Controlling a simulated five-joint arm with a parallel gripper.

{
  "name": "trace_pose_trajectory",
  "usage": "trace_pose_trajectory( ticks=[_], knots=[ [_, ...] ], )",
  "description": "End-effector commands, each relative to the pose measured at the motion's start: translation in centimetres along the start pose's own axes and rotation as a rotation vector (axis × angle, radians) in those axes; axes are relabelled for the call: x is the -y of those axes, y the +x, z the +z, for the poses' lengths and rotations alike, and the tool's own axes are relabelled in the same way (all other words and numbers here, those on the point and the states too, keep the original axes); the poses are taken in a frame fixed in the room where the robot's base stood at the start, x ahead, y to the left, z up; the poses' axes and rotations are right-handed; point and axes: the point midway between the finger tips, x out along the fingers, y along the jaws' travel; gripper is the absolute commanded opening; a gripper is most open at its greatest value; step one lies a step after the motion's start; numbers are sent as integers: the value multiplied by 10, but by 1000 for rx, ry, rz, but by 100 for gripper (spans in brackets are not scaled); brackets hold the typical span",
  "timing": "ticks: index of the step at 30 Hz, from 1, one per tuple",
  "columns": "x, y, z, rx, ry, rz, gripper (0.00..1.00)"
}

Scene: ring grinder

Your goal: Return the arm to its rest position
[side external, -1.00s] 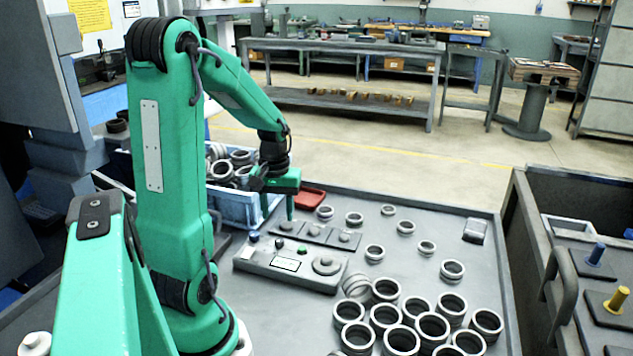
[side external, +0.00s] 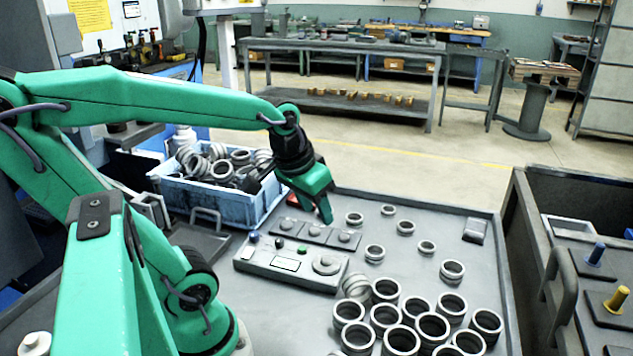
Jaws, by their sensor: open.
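My gripper (side external: 325,211) hangs at the end of my green arm, above the back of the grey table and behind the control box.
A blue crate (side external: 229,211) of metal rings stands left of my gripper. A control box (side external: 291,264) with buttons lies in front. Many rings (side external: 432,328) cover the table's (side external: 454,205) front right. A grey bin stands at right.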

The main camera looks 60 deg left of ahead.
Motion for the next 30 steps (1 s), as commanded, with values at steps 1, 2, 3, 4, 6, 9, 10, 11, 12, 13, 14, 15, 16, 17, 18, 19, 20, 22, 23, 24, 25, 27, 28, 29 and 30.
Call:
trace_pose_trajectory(
  ticks=[1, 2, 3, 4, 6, 9, 10, 11, 12, 13, 14, 15, 16, 17, 18, 19, 20, 22, 23, 24, 25, 27, 28, 29, 30],
  knots=[
    [-10, -7, 4, -26, 47, 16, 43],
    [-15, -10, 7, -38, 71, 24, 43],
    [-21, -15, 11, -55, 102, 35, 43],
    [-25, -18, 13, -67, 124, 43, 43],
    [-33, -24, 19, -90, 171, 60, 43],
    [-41, -30, 26, -116, 219, 78, 43],
    [-42, -31, 27, -122, 230, 83, 43],
    [-44, -32, 28, -126, 239, 86, 43],
    [-45, -33, 30, -131, 248, 89, 43],
    [-46, -34, 30, -133, 253, 91, 43],
    [-46, -34, 31, -135, 257, 93, 43],
    [-47, -35, 32, -136, 261, 94, 43],
    [-47, -35, 32, -137, 262, 95, 43],
    [-47, -35, 32, -137, 263, 95, 43],
    [-47, -35, 32, -137, 262, 95, 43],
    [-47, -35, 32, -137, 262, 95, 43],
    [-47, -35, 32, -136, 262, 94, 43],
    [-47, -35, 32, -136, 261, 94, 43],
    [-47, -35, 32, -136, 261, 94, 43],
    [-47, -35, 32, -136, 261, 94, 43],
    [-47, -35, 32, -136, 260, 94, 43],
    [-47, -35, 31, -136, 260, 94, 43],
    [-47, -35, 31, -136, 260, 94, 43],
    [-47, -35, 31, -136, 260, 94, 43],
    [-47, -35, 31, -136, 260, 94, 43]
  ],
)
